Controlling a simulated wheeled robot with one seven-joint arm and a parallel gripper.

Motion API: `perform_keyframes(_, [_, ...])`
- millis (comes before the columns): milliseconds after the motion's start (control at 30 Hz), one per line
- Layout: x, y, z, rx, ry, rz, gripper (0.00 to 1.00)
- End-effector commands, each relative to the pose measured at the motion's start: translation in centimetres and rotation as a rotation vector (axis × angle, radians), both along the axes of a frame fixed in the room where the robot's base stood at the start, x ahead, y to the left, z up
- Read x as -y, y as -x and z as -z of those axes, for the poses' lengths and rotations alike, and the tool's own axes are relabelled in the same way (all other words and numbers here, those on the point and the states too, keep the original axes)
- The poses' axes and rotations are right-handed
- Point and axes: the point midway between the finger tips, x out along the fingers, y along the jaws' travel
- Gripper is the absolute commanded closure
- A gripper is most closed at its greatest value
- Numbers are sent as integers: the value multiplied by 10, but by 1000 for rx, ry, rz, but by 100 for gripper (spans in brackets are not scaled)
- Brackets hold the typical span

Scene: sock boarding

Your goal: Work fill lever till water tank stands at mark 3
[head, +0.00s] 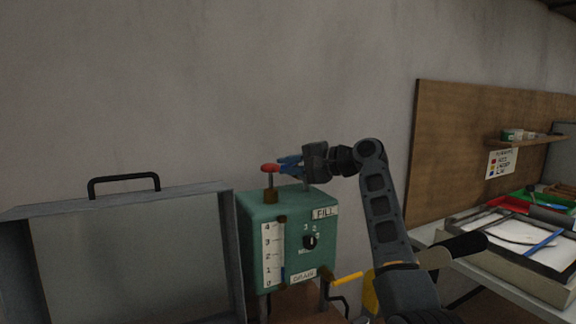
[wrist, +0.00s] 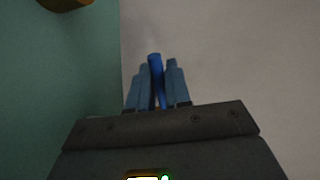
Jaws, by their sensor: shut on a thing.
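The green water tank (head: 258,210) stands left of my arm. Its white gauge (head: 267,255) is marked 0 to 4, and a dark blue strip beside it reaches to about mark 1. A FILL label (head: 325,212) is on the upper front right and a DRAIN label (head: 303,275) is low down. My gripper (head: 290,165) is above the tank's top, its blue fingers pointing left. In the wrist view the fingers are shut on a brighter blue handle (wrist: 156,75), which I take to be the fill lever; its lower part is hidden.
A red knob (head: 270,168) on a post stands on the tank just left of my fingers. A black dial (head: 309,242) is on the front; a yellow handle (head: 348,278) sticks out low right. An open grey metal case (head: 115,205) is left; a cluttered bench (head: 515,280) is right.

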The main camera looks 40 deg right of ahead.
Motion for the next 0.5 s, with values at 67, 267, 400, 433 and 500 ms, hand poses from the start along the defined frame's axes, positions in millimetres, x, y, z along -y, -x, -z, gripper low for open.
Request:
perform_keyframes(67, [-1, 0, 2, -3, 0, -3, 100])
perform_keyframes(267, [-1, 0, 2, -4, 0, -3, 100])
perform_keyframes(400, [-1, 0, 2, -3, 0, -2, 72])
perform_keyframes(433, [-1, 0, 2, -3, 0, -2, 69])
perform_keyframes(500, [-1, 0, 1, -2, 0, -1, 66])
